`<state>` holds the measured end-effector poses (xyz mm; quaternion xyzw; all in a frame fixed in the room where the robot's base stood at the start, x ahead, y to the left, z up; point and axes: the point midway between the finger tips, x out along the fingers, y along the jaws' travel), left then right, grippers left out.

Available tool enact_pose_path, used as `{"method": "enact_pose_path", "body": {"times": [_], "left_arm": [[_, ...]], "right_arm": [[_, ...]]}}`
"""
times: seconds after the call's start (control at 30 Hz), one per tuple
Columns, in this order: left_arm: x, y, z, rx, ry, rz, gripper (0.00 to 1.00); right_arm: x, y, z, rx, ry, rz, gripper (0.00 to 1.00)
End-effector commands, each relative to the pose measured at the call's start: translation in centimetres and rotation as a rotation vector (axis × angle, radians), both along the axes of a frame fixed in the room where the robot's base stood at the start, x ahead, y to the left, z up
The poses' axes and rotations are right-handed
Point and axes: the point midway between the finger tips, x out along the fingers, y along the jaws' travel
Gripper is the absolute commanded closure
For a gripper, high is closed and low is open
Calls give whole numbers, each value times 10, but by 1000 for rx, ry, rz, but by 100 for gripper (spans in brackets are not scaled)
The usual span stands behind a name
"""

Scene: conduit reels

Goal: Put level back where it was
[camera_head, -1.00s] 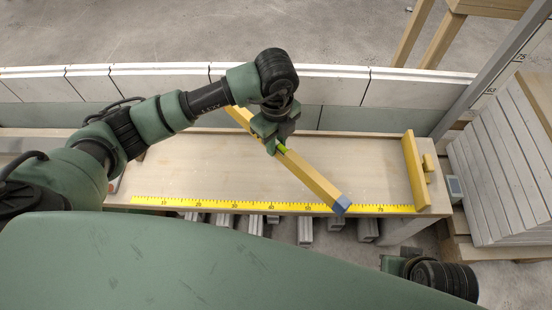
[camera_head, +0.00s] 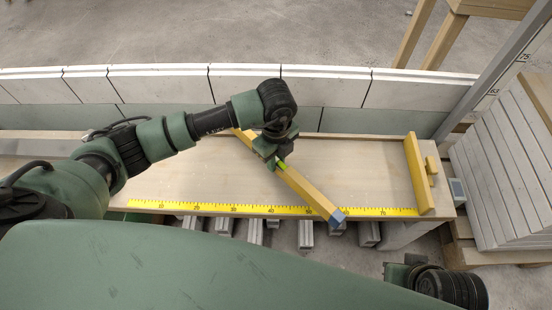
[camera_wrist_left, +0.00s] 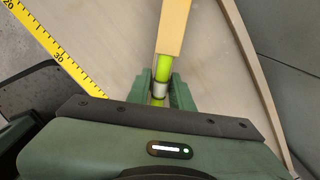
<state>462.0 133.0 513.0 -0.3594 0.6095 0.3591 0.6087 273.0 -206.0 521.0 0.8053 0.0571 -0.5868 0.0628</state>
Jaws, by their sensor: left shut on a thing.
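The level (camera_head: 305,190) is a long yellow bar with a blue end cap and a bright green vial section near its middle. It lies diagonally over the wooden bench, with its blue end across the yellow ruler strip at the front edge. My left gripper (camera_head: 272,160) is shut on the level at the green section. In the left wrist view my left gripper (camera_wrist_left: 160,90) has its fingers on both sides of the green vial (camera_wrist_left: 160,70). Whether the level touches the bench is hard to tell. Part of my right arm shows at the bottom right; its fingertips are not visible.
The wooden bench (camera_head: 350,165) has a yellow ruler strip (camera_head: 180,206) along its front edge and an upright yellow stop (camera_head: 418,172) at its right end. A low pale block wall (camera_head: 330,87) runs behind it. Stacked boards (camera_head: 505,165) stand at the right.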

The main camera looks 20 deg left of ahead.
Motion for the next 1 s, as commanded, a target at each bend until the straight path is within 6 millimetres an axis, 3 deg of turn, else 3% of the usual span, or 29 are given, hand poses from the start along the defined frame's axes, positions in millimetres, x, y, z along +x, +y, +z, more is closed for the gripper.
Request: {"method": "enact_pose_path", "body": {"times": [0.17, 0.2, 0.27, 0.67, 0.77, 1.0], "left_arm": [[0, 0, -6, 0, -1, -1, 100], [0, 0, -6, 0, 1, -1, 73], [0, 0, -6, 0, 1, -1, 57], [0, 0, 1, 0, -1, 0, 57], [0, 0, 14, -2, -1, 0, 57], [1, 0, 67, -2, -5, -1, 57]], "right_arm": [[0, 0, -4, 0, 0, 0, 100], [0, 0, -3, 0, 0, 0, 100], [0, 0, -3, 0, 0, 0, 100], [0, 0, 1, 0, 0, 0, 100], [0, 0, 6, 0, 0, 0, 100], [3, 0, 16, 2, -3, -1, 100]]}}
